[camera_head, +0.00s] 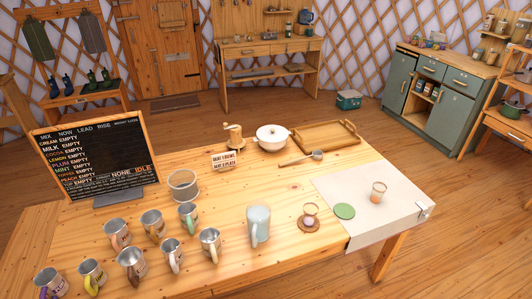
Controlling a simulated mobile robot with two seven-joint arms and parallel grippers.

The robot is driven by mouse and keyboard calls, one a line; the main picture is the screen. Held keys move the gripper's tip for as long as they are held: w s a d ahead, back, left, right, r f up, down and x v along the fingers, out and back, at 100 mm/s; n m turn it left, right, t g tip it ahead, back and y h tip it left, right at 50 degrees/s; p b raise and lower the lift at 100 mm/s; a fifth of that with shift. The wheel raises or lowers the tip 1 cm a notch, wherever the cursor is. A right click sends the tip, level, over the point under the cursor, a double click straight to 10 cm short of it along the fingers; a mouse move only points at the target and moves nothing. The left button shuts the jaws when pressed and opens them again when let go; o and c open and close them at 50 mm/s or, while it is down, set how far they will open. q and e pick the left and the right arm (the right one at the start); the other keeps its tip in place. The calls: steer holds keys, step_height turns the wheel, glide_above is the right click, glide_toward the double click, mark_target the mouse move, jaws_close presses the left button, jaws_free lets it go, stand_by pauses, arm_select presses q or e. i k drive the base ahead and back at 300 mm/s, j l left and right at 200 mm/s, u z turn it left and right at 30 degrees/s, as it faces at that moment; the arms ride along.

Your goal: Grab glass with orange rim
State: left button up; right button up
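A small clear glass with an orange rim (378,192) stands upright on the white cloth at the right end of the wooden table. A green round coaster (344,211) lies to its left on the cloth. A second small glass (309,215), with a brownish rim and something pale inside, stands on a brown coaster (308,225) left of the cloth. Neither of my grippers shows in the head view, so their state is not seen.
Several metal mugs with coloured handles (151,223) stand on the table's left half. A pale blue pitcher (258,226) stands near the middle. A white pot (272,137), wooden tray (325,137), ladle (300,158) and menu board (95,160) are at the back. The cloth around the orange-rimmed glass is mostly clear.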

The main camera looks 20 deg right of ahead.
mark_target(379, 188)
steer(key=l+z, duration=0.1)
steer(key=z, duration=0.8)
steer(key=i+l+z, duration=0.1)
steer(key=z, duration=0.35)
steer(key=u, duration=0.4)
steer(key=i+l+u, duration=0.1)
steer(key=u, duration=0.25)
steer(key=l+u, duration=0.15)
steer(key=u, duration=0.25)
steer(key=l+u, duration=0.35)
steer(key=l, duration=0.15)
steer(key=l+u, duration=0.35)
steer(key=l, duration=0.2)
